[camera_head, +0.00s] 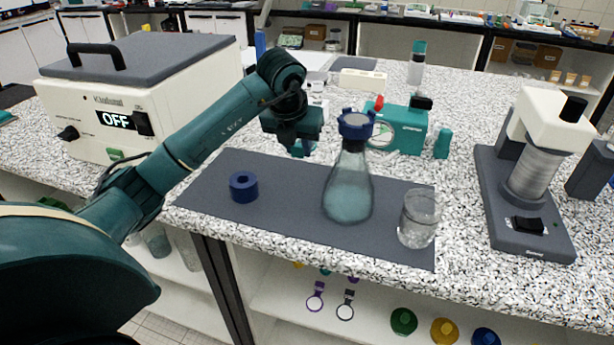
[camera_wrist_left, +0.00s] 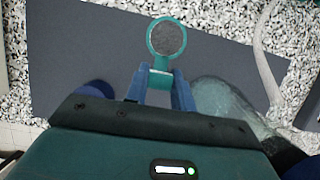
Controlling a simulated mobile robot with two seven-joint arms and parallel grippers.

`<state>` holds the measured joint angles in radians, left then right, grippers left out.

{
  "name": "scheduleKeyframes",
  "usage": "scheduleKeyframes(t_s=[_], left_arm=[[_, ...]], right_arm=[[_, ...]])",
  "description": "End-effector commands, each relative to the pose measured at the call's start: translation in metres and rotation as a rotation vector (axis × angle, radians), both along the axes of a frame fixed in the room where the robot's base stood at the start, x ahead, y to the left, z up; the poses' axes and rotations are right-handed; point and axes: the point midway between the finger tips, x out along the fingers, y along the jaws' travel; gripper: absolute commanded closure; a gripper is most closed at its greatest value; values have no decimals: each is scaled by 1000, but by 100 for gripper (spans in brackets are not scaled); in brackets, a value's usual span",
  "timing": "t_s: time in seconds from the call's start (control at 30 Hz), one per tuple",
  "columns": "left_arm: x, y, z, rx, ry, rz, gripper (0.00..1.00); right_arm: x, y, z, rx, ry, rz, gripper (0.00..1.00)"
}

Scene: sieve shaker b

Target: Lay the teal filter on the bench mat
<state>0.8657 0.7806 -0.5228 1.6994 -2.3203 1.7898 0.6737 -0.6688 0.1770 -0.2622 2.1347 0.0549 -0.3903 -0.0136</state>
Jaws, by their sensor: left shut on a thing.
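The teal filter is a teal ring around a grey mesh disc with a short tab, in the left wrist view (camera_wrist_left: 166,38). My left gripper (camera_wrist_left: 160,84) is shut on the tab between its blue fingers, and the disc sticks out ahead. In the head view my left gripper (camera_head: 302,148) hangs at the back edge of the dark grey bench mat (camera_head: 285,205), left of the flask; little of the filter shows there. The mat also lies behind the filter in the left wrist view (camera_wrist_left: 85,55). The filter appears held above it. My right gripper is not in view.
A flask with a blue collar (camera_head: 348,190), a glass beaker (camera_head: 418,218) and a blue ring (camera_head: 243,186) stand on the mat. A teal device (camera_head: 402,128) stands behind. The mat's middle, between ring and flask, is clear.

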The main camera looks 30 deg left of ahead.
Motion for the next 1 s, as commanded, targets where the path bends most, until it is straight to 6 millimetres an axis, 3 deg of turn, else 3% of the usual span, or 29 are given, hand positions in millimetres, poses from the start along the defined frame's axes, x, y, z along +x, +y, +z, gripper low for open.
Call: scheduleKeyframes(t_s=[0.1,0.37,0.53,0.87,0.9,1.0], left_arm=[[-1,0,-22,-1,3,-1,97],[0,0,-44,-1,1,-3,97],[-1,0,-68,-1,2,-2,97],[0,0,-72,0,-2,-4,97],[0,0,-73,0,-2,-4,75],[0,0,-72,0,-2,-4,66]], right_arm=[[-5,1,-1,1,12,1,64],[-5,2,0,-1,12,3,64],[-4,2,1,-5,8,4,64],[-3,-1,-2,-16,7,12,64],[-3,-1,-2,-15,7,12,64],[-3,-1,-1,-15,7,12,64]])
